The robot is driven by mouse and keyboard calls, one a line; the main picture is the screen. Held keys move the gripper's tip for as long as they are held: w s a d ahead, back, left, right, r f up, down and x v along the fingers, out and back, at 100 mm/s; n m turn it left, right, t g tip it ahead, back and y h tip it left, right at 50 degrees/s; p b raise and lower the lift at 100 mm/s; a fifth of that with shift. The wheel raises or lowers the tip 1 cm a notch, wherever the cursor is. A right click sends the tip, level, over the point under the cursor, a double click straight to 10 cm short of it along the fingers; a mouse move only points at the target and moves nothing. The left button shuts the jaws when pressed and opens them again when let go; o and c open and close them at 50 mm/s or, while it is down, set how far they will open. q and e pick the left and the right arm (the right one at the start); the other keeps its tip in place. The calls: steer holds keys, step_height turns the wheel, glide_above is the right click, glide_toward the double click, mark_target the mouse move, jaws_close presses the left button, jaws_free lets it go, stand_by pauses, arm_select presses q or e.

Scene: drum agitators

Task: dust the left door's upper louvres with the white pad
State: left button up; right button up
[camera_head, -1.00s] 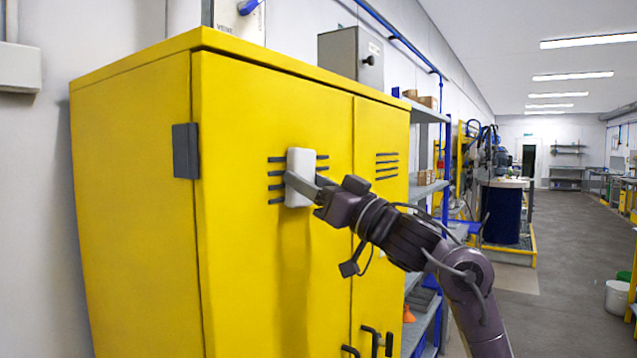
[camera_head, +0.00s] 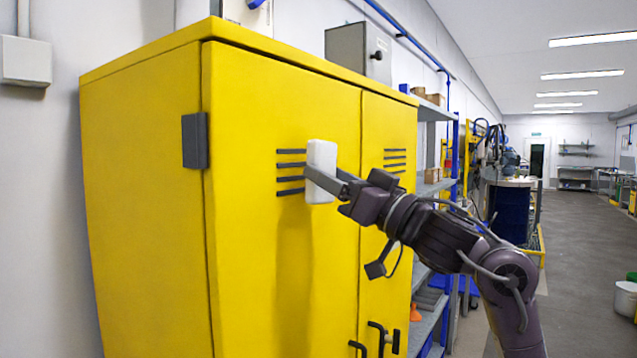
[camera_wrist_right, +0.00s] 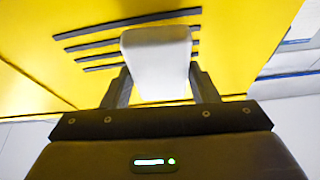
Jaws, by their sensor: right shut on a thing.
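The white pad (camera_head: 321,170) is upright at the right end of the left door's upper louvres (camera_head: 290,172), which are dark horizontal slots. My right gripper (camera_head: 328,180) is shut on the pad, and the pad also shows between its two fingers in the right wrist view (camera_wrist_right: 158,62). The pad covers the right ends of the slots; whether it touches the door I cannot tell. The left door (camera_head: 262,240) belongs to a yellow cabinet and is closed. My left gripper is not in view.
The right door has its own louvres (camera_head: 395,160). Dark door handles (camera_head: 378,338) stick out low down, and a dark hinge (camera_head: 195,140) sits at the left edge. Shelves (camera_head: 432,188) stand right of the cabinet. The floor further right is open.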

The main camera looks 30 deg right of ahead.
steer(key=shift+s+d, duration=0.35)
steer(key=shift+s, duration=0.55)
steer(key=shift+s+d+f+b, duration=0.1)
steer(key=shift+s+d+b, duration=0.25)
steer(key=shift+s+b, duration=0.35)
steer(key=shift+s+d, duration=0.3)
steer(key=shift+s, duration=0.4)
steer(key=shift+w+a, duration=0.1)
